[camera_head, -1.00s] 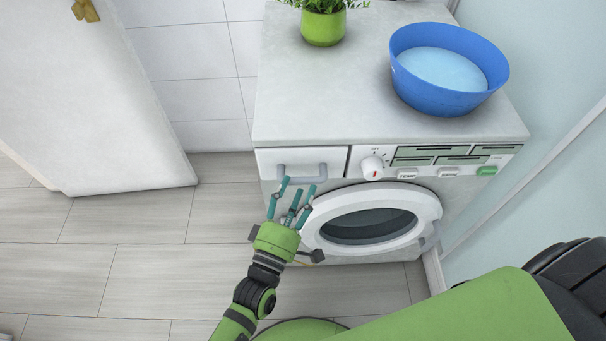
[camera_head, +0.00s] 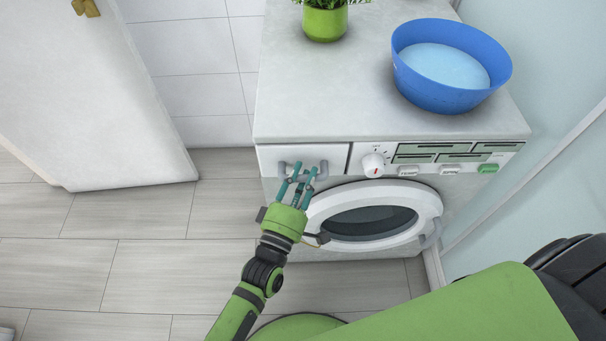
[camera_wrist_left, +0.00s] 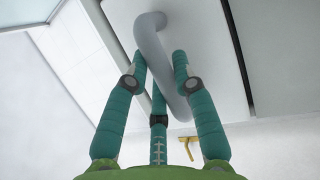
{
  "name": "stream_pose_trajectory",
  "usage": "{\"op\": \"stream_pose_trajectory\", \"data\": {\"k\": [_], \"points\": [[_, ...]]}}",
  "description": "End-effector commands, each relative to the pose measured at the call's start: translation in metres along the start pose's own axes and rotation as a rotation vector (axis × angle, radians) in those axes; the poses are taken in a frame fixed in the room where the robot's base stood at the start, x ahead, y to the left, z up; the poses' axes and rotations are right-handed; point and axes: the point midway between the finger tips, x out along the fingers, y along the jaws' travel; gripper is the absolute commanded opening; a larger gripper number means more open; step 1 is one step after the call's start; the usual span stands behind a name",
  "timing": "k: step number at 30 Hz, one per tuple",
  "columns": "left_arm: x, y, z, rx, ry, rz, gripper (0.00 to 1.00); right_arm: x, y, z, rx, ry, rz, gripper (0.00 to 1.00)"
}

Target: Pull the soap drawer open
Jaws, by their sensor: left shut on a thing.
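The soap drawer (camera_head: 265,157) is the white front panel at the upper left of the washing machine (camera_head: 470,182). It looks flush with the machine's face. Its grey bar handle (camera_head: 323,170) crosses the panel's lower part. My left gripper (camera_head: 302,174) is at this handle, with its teal fingers closed around the bar. In the left wrist view the handle (camera_wrist_left: 151,38) runs between the fingertips of my left gripper (camera_wrist_left: 160,62), with a third finger below. The fingers hide the handle's middle in the head view. My right gripper is not in view.
A blue basin (camera_head: 445,98) of water and a green plant pot (camera_head: 325,24) stand on the machine's top. The round door (camera_head: 420,197) is just below right of the drawer. A white room door (camera_head: 90,110) stands at left.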

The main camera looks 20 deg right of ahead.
Motion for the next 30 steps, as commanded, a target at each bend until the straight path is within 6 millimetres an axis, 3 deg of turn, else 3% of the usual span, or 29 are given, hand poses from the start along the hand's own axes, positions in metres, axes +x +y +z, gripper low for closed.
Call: {"op": "stream_pose_trajectory", "data": {"k": [8,21,30], "points": [[-0.035,0.009,0.015,0.000,-0.003,-0.007,0.00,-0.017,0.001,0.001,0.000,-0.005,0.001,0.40],[-0.126,0.028,0.053,-0.001,-0.003,-0.006,0.00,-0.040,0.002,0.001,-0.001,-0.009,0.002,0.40],[-0.163,0.035,0.068,0.002,-0.003,-0.004,0.00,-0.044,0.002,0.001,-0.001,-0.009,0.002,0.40]]}}
